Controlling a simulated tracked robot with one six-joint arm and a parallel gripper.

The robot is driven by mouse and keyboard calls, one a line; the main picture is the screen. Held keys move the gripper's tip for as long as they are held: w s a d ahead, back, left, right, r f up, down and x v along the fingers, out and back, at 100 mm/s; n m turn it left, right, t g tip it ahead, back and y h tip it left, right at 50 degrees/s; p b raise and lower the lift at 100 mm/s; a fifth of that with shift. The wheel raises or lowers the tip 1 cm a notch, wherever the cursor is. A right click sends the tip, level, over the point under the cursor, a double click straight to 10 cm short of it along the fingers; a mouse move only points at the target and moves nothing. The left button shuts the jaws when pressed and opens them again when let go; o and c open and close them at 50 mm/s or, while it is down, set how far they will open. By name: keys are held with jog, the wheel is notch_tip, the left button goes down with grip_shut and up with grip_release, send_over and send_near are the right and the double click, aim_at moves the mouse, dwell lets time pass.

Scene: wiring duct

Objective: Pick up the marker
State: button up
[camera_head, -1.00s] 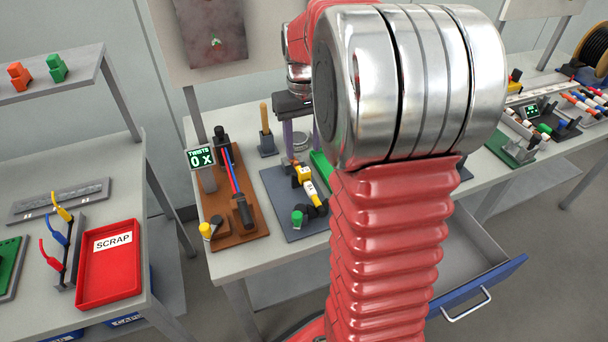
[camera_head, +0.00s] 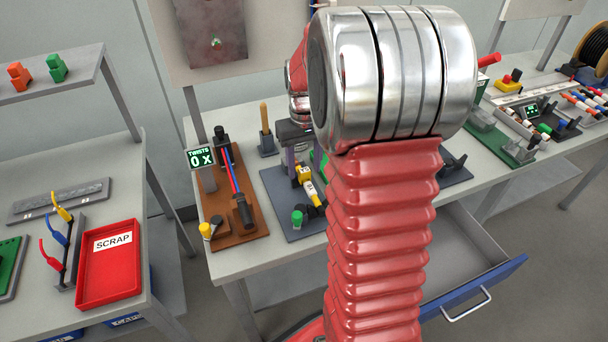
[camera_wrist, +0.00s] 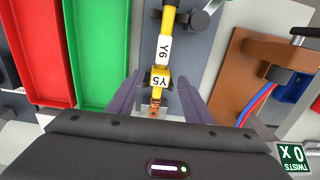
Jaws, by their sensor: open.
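A yellow wire (camera_wrist: 169,22) runs over a grey plate in the wrist view and carries two white markers. The marker lettered Y6 (camera_wrist: 164,49) is farther up, and the marker lettered Y5 (camera_wrist: 160,81) lies nearer to me. My gripper (camera_wrist: 160,86) is open, with its purple fingers on either side of the Y5 marker and apart from it. A copper-coloured end (camera_wrist: 155,104) shows below Y5. In the head view, a white marker (camera_head: 310,188) shows on the yellow piece, and my gripper (camera_head: 290,156) is just behind it, partly hidden by my arm.
A red tray (camera_wrist: 32,45) and a green tray (camera_wrist: 103,45) lie left of the wire in the wrist view. A brown board (camera_wrist: 250,75) with red and blue wires stands to the right. The counter (camera_wrist: 291,154) reads 0 X.

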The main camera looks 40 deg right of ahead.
jog(key=shift+f, duration=1.25)
jog(key=shift+c, duration=0.5)
jog(key=c, duration=1)
